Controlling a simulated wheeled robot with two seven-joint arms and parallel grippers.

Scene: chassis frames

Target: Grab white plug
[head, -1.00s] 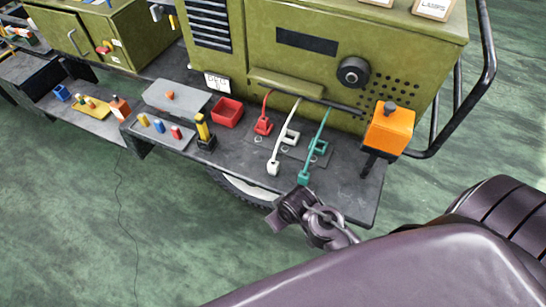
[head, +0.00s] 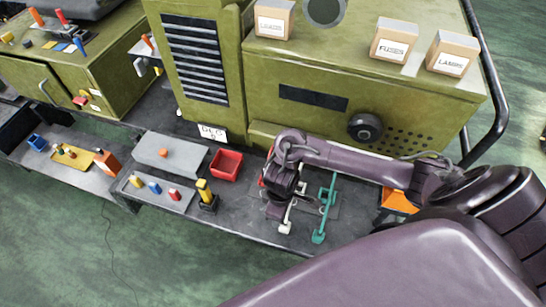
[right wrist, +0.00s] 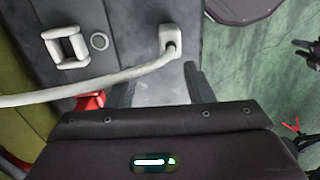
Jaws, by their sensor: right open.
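The white plug (head: 285,227) sits near the shelf's front edge in the head view, partly covered by my right arm. In the right wrist view the white plug (right wrist: 170,38) is at the top centre, with its white cable (right wrist: 95,88) running left. A white square socket (right wrist: 66,47) lies left of it. My right gripper (head: 284,196) is over the shelf behind the plug. Its open fingers (right wrist: 158,88) show at the bottom of the wrist view, with the plug ahead of them and apart from them. My left gripper is not seen.
A teal plug (head: 318,237) and cable lie just right of the white plug. A red plug (right wrist: 91,100) is close to a finger. A red bin (head: 226,163) and a yellow-black part (head: 206,194) stand to the left, an orange box (head: 397,201) to the right.

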